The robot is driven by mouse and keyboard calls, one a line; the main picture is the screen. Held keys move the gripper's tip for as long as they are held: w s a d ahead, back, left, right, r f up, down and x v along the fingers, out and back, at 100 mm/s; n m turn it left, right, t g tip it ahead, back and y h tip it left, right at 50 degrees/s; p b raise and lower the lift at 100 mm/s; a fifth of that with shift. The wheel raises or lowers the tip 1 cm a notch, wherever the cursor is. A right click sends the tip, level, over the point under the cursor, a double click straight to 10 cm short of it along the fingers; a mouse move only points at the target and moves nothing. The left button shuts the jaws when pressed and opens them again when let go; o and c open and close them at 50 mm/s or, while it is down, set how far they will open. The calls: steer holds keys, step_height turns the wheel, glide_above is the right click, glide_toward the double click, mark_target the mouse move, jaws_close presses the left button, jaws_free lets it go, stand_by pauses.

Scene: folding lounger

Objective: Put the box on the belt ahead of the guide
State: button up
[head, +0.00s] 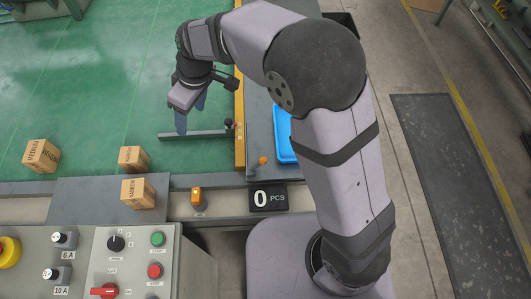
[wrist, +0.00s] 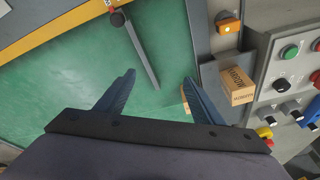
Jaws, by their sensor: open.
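A cardboard box (head: 138,193) sits on a grey plate at the near side of the green belt (head: 90,80); it also shows at the right of the wrist view (wrist: 237,83). Two similar boxes stand on the belt near its near edge, one at the left (head: 41,155) and one just behind the plate (head: 133,158). The guide (head: 195,134) is a grey bar reaching over the belt from the yellow rail. My gripper (head: 190,118) is open and empty above the belt by the guide. In the wrist view, its right finger partly hides a belt box (wrist: 185,98).
An orange sensor (head: 196,195) and a counter reading 0 PCS (head: 268,198) stand on the near frame. A control panel (head: 120,260) lies in front. A blue tray (head: 284,135) lies right of the yellow rail (head: 239,110). The far belt is clear.

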steer(key=s+d+m+h, duration=0.15)
steer(key=d+m, duration=0.35)
steer(key=d, duration=0.9)
steer(key=s+d+f+m, duration=0.2)
steer(key=s+d+m, duration=0.1)
steer(key=s+d, duration=0.4)
steer(key=s+d+f+m+h, duration=0.1)
steer(key=s+d+m, duration=0.3)
steer(key=d, duration=0.6)
steer(key=s, duration=0.2)
steer(key=shift+s+f+m+g, duration=0.3)
steer(key=shift+s+f+g, duration=0.05)
steer(key=shift+f+g, duration=0.05)
steer(key=shift+r+h, duration=0.1)
steer(key=shift+h, duration=0.15)
step_height(320, 180, up, 3)
steer(key=p, duration=0.2)
steer(key=shift+a+f+p, duration=0.1)
steer(key=shift+f+p, duration=0.1)
steer(key=shift+p, duration=0.15)
